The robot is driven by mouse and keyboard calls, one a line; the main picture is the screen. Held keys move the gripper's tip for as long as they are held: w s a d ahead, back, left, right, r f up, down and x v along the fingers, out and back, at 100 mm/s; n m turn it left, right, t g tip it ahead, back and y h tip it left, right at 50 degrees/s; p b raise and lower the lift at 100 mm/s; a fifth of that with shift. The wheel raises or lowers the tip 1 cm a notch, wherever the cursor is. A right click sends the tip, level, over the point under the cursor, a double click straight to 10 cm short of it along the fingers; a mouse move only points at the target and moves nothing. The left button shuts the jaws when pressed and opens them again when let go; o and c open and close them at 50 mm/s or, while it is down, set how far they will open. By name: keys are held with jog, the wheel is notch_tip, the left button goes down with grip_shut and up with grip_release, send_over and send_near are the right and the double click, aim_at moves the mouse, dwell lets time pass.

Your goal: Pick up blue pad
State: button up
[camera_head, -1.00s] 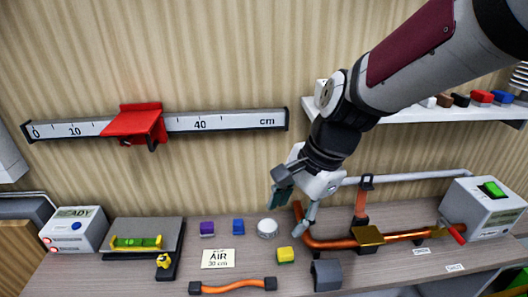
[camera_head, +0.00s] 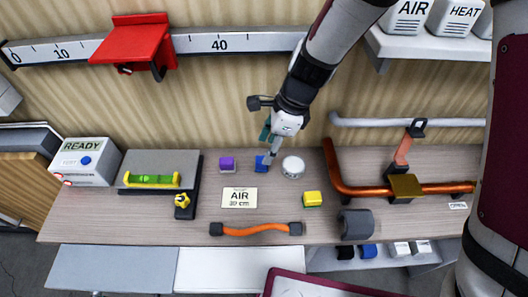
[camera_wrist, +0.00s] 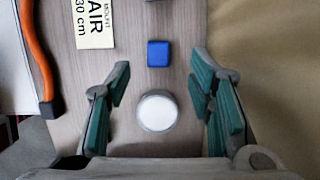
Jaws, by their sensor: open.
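The blue pad (camera_head: 261,164) is a small blue block lying on the wooden bench, between a purple block and a white round disc. My gripper (camera_head: 268,150) is above and close to it in the head view, with a finger hiding part of it. In the wrist view the blue pad (camera_wrist: 158,53) lies ahead, roughly centred between the fingertips of my gripper (camera_wrist: 161,72). The teal-padded fingers are spread and hold nothing. The white disc (camera_wrist: 157,111) also lies between the spread fingers in that view, nearer the palm.
A purple block (camera_head: 227,164), a yellow block (camera_head: 312,199), the AIR card (camera_head: 239,197) and an orange cable (camera_head: 256,229) lie around. A copper pipe (camera_head: 350,189) stands at right. The ruler rail (camera_head: 260,41) runs along the wall behind.

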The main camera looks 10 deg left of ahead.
aim_at(261, 163)
jog(key=shift+x, duration=3)
jog(key=shift+s+d, duration=0.1)
jog(key=shift+d, duration=0.05)
jog(key=shift+c, duration=0.3)
grip_shut()
